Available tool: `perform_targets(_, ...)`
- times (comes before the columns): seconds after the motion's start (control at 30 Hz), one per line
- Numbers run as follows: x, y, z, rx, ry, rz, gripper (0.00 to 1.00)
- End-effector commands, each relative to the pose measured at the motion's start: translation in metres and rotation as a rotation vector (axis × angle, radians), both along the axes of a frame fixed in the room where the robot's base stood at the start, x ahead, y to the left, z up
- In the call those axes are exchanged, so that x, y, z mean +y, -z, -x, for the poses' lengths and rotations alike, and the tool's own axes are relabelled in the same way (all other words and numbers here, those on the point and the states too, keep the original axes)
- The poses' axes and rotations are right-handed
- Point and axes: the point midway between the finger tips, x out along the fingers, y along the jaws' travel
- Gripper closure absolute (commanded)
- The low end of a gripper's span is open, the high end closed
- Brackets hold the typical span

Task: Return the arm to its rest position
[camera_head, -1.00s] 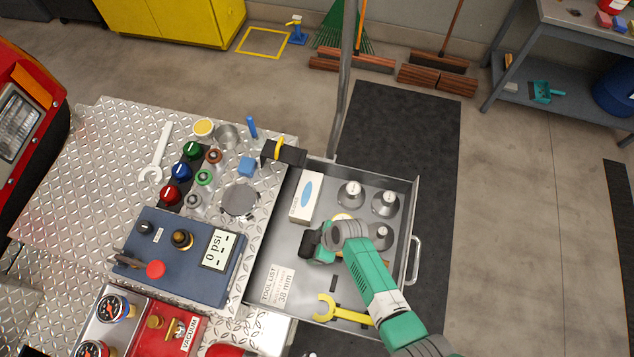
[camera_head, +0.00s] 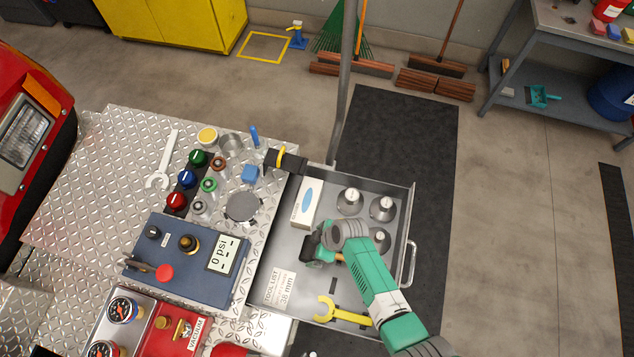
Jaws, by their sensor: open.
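My green arm reaches in from the lower right over the open drawer (camera_head: 270,240). My gripper (camera_head: 308,248) is the dark end of the arm, pointing left above the middle of the drawer. The jaws are open, and I see nothing held between them. The arm hides part of the drawer floor and whatever lies beneath it.
The drawer holds a white box (camera_head: 307,203), several grey conical weights (camera_head: 382,208), a yellow wrench (camera_head: 340,312) and a tool list card (camera_head: 281,288). A blue gauge box (camera_head: 185,262) and knobs stand on the diamond-plate top (camera_head: 105,190) to the left. Dark floor mat (camera_head: 400,130) lies behind.

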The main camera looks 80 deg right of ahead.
Motion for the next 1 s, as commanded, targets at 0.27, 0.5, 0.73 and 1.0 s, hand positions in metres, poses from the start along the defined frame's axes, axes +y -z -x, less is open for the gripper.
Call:
perform_targets(0.27, 0.0, -0.039, 0.0, 0.0, -0.001, 0.0, 0.0)
perform_targets(0.5, 0.0, -0.047, 0.0, 0.001, 0.0, -0.001, 0.0)
perform_targets(0.73, 0.0, -0.046, 0.0, 0.0, 0.0, 0.0, 0.0)
perform_targets(1.0, -0.001, -0.048, -0.002, -0.003, -0.001, 0.004, 0.0)
